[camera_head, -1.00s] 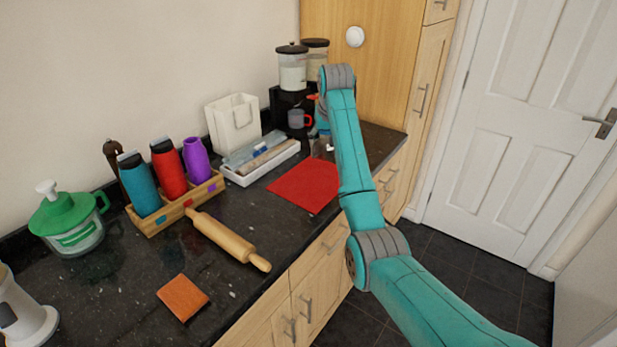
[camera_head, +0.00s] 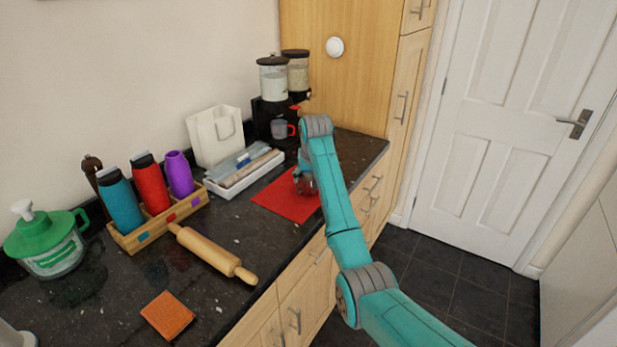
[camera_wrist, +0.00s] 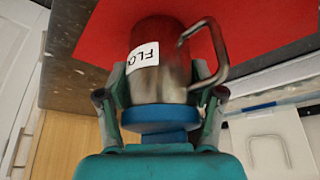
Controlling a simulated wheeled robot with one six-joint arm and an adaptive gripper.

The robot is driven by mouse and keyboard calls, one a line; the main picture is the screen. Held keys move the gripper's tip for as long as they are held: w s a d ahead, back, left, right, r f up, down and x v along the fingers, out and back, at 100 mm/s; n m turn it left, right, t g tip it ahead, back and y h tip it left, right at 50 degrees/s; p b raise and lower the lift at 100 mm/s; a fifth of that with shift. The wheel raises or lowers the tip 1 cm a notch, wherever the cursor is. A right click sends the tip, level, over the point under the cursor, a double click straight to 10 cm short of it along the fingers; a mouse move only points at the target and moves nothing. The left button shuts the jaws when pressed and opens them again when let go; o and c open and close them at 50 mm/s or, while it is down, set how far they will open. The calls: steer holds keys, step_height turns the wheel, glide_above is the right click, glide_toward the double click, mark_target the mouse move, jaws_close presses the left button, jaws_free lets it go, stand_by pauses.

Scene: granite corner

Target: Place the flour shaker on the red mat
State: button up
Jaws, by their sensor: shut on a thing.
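The flour shaker (camera_wrist: 160,75) is a metal cup with a side handle and a white label showing "FLO". In the wrist view my gripper (camera_wrist: 162,100) is shut on it, one finger on each side. The red mat (camera_wrist: 112,25) fills the view beyond the shaker; whether the shaker touches it cannot be told. In the head view the red mat (camera_head: 275,198) lies on the dark counter near its front edge. My gripper (camera_head: 304,182) is over the mat's right part, with the shaker mostly hidden by my arm.
A white tray (camera_head: 225,188) with utensils lies left of the mat. A black dispenser stand (camera_head: 268,115) with jars and a mug stands behind. A white bag holder (camera_head: 213,140), a wooden bottle rack (camera_head: 130,243), a rolling pin (camera_head: 210,252) and an orange sponge (camera_head: 167,315) are further left.

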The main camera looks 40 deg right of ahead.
steer(key=o, duration=1.5)
steer(key=shift+f, duration=0.1)
steer(key=v, duration=1.2)
